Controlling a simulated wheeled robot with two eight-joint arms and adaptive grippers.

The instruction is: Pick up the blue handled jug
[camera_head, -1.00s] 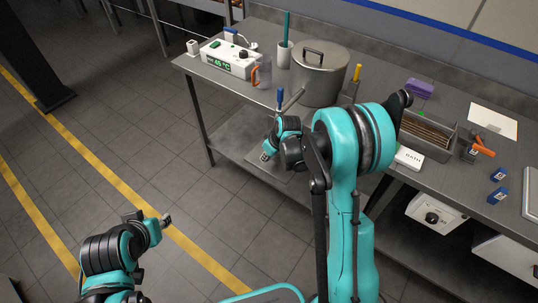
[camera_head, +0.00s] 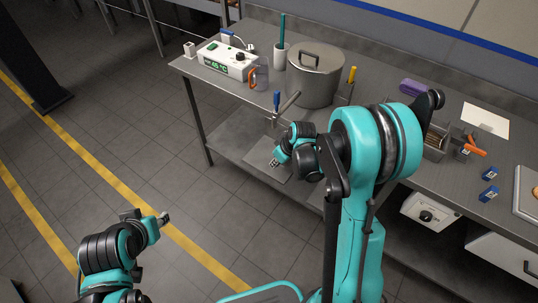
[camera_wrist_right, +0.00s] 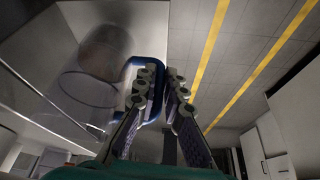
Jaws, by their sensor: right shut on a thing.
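In the right wrist view, the clear jug (camera_wrist_right: 88,90) shows to the left of my fingers, with its round rim visible. Its blue handle (camera_wrist_right: 151,61) runs between the fingertips of my right gripper (camera_wrist_right: 162,80), which is shut on it. In the head view my right gripper (camera_head: 276,161) is in front of the table's front edge, below the pot's tap.
A steel pot (camera_head: 316,80) with a blue-levered tap (camera_head: 277,101) stands near the front edge. Blue blocks (camera_head: 488,194) lie at the right. Open floor (camera_head: 150,140) lies left.

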